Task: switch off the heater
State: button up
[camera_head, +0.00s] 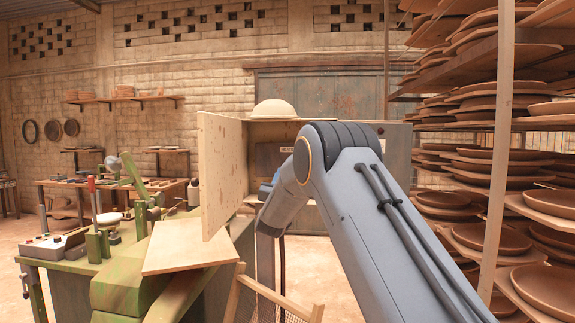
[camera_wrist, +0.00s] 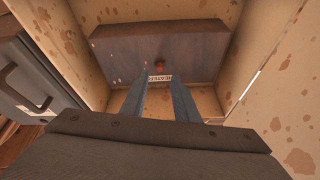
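In the wrist view a dark brown heater box (camera_wrist: 190,48) is fixed inside a pale, spotted wooden cabinet. A small reddish knob or switch (camera_wrist: 160,64) is on the box, beside a white label (camera_wrist: 159,78) reading HEATER, upside down in this view. My gripper (camera_wrist: 161,86) has its two blue fingers apart with nothing between them. The fingertips point at the label and knob; I cannot tell if they touch. The switch position is unclear. In the head view the dark box (camera_head: 268,158) shows partly inside the cabinet; my arm hides my gripper and the knob.
The cabinet door (camera_head: 222,172) stands open to the left of my arm. A green bench with levers (camera_head: 122,285) and a tilted board (camera_head: 188,246) are at left. Racks of brown plates (camera_head: 490,160) fill the right. A dome (camera_head: 274,108) sits on the cabinet.

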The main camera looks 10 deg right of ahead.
jog(key=p+x, duration=0.2)
jog(key=x, duration=0.4)
jog(key=shift+w, duration=0.25)
jog(key=shift+d+r, duration=0.1)
grip_shut()
